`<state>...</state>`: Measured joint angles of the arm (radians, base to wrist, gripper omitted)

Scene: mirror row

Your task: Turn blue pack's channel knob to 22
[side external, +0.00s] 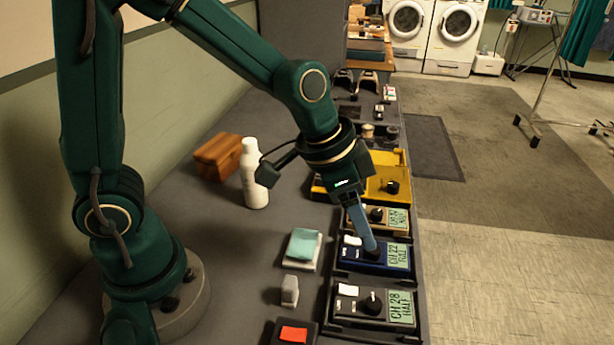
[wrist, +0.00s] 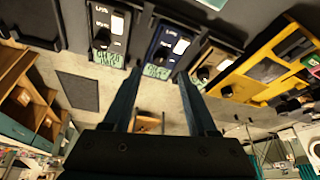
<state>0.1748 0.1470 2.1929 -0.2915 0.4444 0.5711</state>
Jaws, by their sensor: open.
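The blue pack (side external: 350,257) sits in a dark tray in the row, with a green label reading CH 22 HALL (side external: 398,256) on its right end and a white tag on its left. Its black knob (side external: 373,255) is partly hidden by my fingers in the side view. In the wrist view the blue pack (wrist: 167,38) and its knob (wrist: 161,53) show between and beyond my fingers. My gripper (side external: 368,243) points down over the pack at the knob. It is open and empty in the wrist view (wrist: 158,80). Whether the fingers touch the knob I cannot tell.
A black pack (side external: 345,305) labelled CH 28 stands in front, and a tan pack (side external: 396,219) and yellow case (side external: 390,164) stand behind. The bench's right edge is close to the packs.

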